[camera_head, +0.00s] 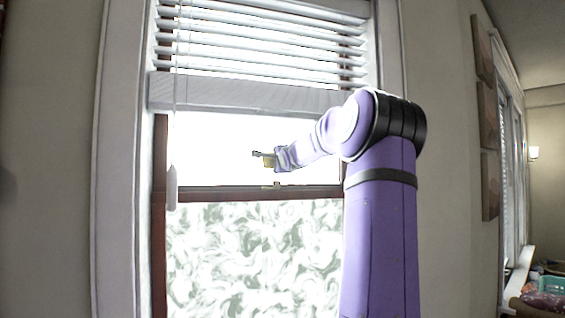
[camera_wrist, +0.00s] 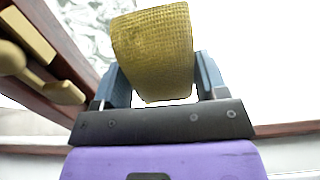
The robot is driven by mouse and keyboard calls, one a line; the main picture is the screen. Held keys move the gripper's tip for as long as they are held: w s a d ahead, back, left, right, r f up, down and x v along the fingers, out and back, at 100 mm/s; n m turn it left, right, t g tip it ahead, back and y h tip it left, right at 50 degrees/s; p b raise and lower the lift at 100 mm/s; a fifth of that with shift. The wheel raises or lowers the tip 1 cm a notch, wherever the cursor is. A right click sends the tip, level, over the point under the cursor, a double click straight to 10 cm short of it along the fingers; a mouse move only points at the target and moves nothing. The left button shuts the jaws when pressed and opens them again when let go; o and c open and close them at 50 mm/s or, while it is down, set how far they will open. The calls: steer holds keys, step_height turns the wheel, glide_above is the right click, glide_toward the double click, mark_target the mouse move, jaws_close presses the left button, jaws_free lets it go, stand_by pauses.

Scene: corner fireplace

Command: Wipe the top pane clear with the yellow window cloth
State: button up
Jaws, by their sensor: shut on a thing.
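The yellow window cloth (camera_wrist: 155,48) is a ribbed, woven piece between the two fingers of my gripper (camera_wrist: 161,72), which is shut on it. In the head view my gripper (camera_head: 266,159) is in front of the top pane (camera_head: 215,150), near its lower edge, with a small bit of the cloth (camera_head: 269,162) showing. The top pane looks plain bright white, and I see no smears on its visible part. The blind covers its upper part and my arm its right side. I cannot tell whether the cloth touches the glass.
The lower pane (camera_head: 235,255) is covered in white and grey-green swirls. A partly raised blind (camera_head: 255,95) hangs above, with a white wand (camera_head: 172,188) at the left. The brown middle rail (camera_head: 235,194) runs below my gripper. Tan latch-like pieces (camera_wrist: 62,92) show left in the wrist view.

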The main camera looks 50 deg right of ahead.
mark_target(242, 160)
steer(key=shift+w+a, duration=1.25)
steer(key=shift+a, duration=0.45)
steer(key=shift+w+a, duration=1.3)
steer(key=shift+a, duration=0.35)
steer(key=shift+w+a, duration=1.25)
steer(key=shift+a, duration=0.45)
steer(key=shift+s+a, duration=0.1)
steer(key=shift+v, duration=2.85)
steer(key=shift+s, duration=0.1)
steer(key=v, duration=0.2)
steer(key=shift+s+a, duration=0.25)
steer(key=shift+s, duration=0.1)
